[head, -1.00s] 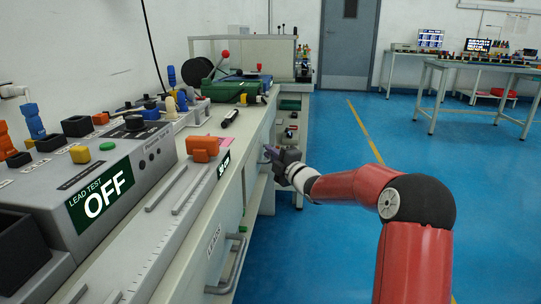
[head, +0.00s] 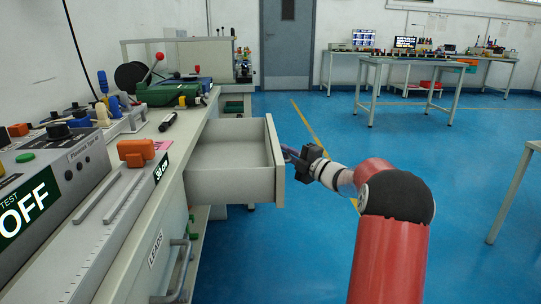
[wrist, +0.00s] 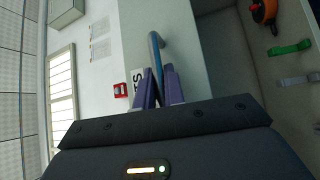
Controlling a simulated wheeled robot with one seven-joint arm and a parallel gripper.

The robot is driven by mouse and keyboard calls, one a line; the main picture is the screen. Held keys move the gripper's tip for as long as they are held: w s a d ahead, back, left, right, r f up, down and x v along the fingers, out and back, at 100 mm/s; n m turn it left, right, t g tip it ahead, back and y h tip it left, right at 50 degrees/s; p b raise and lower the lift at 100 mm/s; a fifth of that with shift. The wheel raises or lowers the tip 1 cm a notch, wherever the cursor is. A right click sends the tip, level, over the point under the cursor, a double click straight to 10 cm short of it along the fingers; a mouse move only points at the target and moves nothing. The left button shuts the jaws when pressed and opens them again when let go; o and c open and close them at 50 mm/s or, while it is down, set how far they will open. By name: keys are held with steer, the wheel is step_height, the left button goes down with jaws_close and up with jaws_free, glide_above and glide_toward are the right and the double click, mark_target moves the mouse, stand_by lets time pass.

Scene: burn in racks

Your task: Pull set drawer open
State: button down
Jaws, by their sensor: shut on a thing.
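The set drawer (head: 277,160) stands pulled out from the bench in the head view, with a pale front panel and a grey inside. The part of its inside that I see looks empty. My gripper (head: 288,152) is at the outer face of the drawer front. In the wrist view my purple fingers (wrist: 159,88) are shut on the blue-grey bar handle (wrist: 156,48). A label starting with "S" (wrist: 138,76) shows partly beside the fingers on the drawer front. The handle is mostly hidden in the head view.
The leads drawer (head: 155,250) with its grey handle (head: 177,275) is nearer me, below the bench top. The lead test box (head: 45,190) reads OFF. An orange block (head: 136,152) sits on the bench.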

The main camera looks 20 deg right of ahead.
steer(key=shift+s+d+f, duration=0.1)
steer(key=shift+s+d, duration=0.1)
steer(key=shift+d, duration=0.3)
steer(key=c, duration=1.5)
jaws_free()
steer(key=v, duration=0.7)
steer(key=shift+s+d, duration=0.15)
steer(key=shift+s, duration=0.2)
